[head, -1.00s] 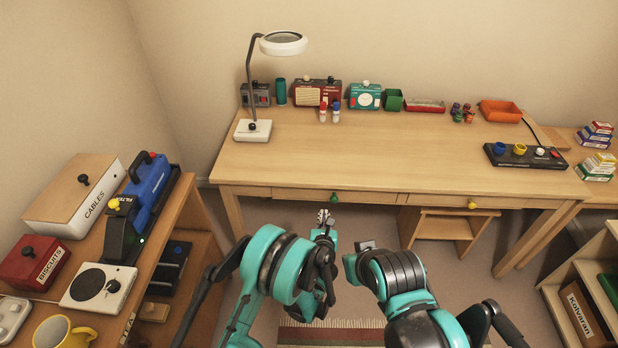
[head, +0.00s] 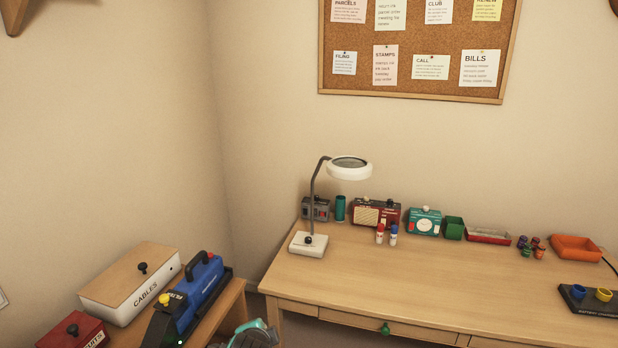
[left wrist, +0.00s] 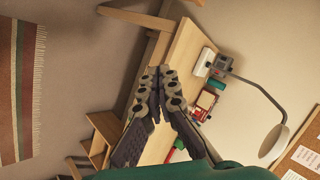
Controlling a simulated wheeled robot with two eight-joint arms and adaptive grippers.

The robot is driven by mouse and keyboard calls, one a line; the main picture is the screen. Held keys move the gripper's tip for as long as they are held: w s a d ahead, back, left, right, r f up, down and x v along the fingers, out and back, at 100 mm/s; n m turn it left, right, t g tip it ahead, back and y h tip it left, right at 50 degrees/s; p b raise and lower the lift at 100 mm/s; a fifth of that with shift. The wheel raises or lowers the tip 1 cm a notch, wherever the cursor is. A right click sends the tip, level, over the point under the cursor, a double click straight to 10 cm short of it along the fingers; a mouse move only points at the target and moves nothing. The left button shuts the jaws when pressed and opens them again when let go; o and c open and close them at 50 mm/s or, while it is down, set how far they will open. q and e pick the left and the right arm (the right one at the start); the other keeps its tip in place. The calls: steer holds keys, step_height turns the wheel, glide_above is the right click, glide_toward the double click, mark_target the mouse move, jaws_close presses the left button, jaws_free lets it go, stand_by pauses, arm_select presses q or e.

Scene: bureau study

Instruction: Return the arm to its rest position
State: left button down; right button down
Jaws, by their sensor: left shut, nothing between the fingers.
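My left gripper (left wrist: 168,112) shows in the left wrist view with its two dark fingers brought together at the tips, shut and empty. It hangs in the air with the desk behind it, touching nothing that I can see. In the head view only a small teal and grey piece of my arm shows at the bottom edge, and the left gripper itself is out of that picture. My right gripper is in neither current view.
A side cabinet at lower left holds the cables box (head: 130,285) and blue machine (head: 187,300). A cork board (head: 415,75) hangs above. A striped rug (left wrist: 18,90) lies on the floor.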

arm_select(q)
steer(key=s+a+n+g, duration=0.1)
steer(key=s+a+n, duration=0.2)
steer(key=s+n, duration=0.3)
steer(key=s+a+f+n+g, duration=0.1)
steer(key=s+a+n, duration=0.2)
steer(key=s+n, duration=0.4)
steer(key=s, duration=0.5)
steer(key=shift+a+h, duration=0.3)
steer(key=shift+w, duration=0.1)
